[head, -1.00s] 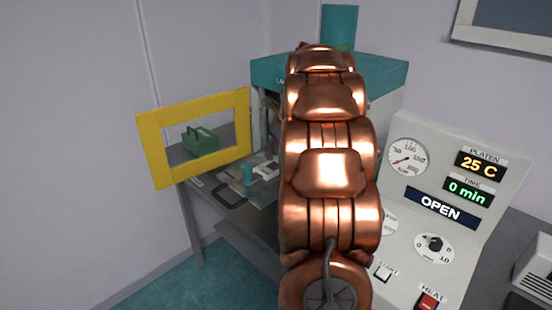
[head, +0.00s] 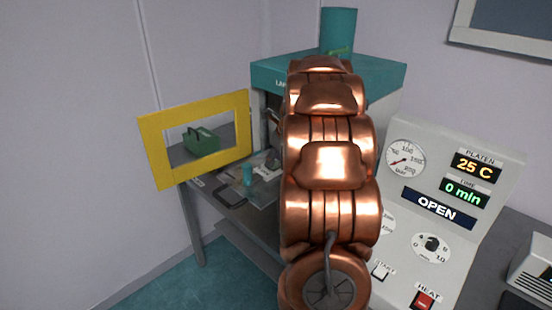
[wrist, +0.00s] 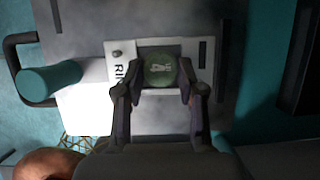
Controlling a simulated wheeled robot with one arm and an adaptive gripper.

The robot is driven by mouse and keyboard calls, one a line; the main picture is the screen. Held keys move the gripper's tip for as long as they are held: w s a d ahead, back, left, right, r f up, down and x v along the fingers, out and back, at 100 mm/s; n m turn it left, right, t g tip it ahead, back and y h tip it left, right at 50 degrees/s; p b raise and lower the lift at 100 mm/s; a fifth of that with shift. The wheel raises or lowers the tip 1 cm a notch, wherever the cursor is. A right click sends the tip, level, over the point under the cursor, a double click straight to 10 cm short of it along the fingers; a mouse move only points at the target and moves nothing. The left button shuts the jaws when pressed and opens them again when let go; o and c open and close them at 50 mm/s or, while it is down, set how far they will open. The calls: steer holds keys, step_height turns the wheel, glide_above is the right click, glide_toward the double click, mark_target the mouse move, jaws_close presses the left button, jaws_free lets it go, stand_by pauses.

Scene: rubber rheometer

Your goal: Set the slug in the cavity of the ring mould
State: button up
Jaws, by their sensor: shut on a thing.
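In the wrist view my gripper (wrist: 158,92) is shut on the slug (wrist: 160,68), a dark green round piece with a pale mark on its face. The slug sits between the fingertips, over the ring mould (wrist: 120,72), a pale plate with black lettering that partly reads "RIN" and a small dark knob. The slug covers the area where the cavity would be. I cannot tell whether it touches the mould or hangs above it. In the head view my copper-coloured arm hides the gripper and the slug.
A green box (head: 201,140) shows through the frame. The control panel (head: 440,200) reads 25 C, 0 min, OPEN.

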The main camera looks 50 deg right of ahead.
mark_target(276, 168)
steer(key=shift+s+a+f+g, duration=0.15)
steer(key=shift+s+a+f, duration=0.1)
steer(key=shift+f, duration=0.4)
steer(key=shift+s+a+f+g, duration=0.15)
steer(key=shift+a+f, duration=0.05)
steer(key=shift+f, duration=0.4)
steer(key=shift+c, duration=0.8)
steer(key=o, duration=0.9)
steer(key=shift+a+f, duration=0.1)
steer(key=shift+o, duration=0.7)
steer(key=shift+w+f+y, duration=0.15)
steer(key=shift+y, duration=0.15)
steer(key=shift+o, duration=0.6)
steer(key=shift+d+f, duration=0.1)
steer(key=shift+d, duration=0.5)
steer(key=shift+w+a+r, duration=0.1)
steer(key=shift+a+r, duration=0.1)
steer(key=shift+r, duration=0.2)
steer(key=shift+d+r, duration=0.1)
steer(key=shift+r, duration=0.05)
steer(key=shift+w+r, duration=0.15)
steer(key=shift+r, duration=0.1)
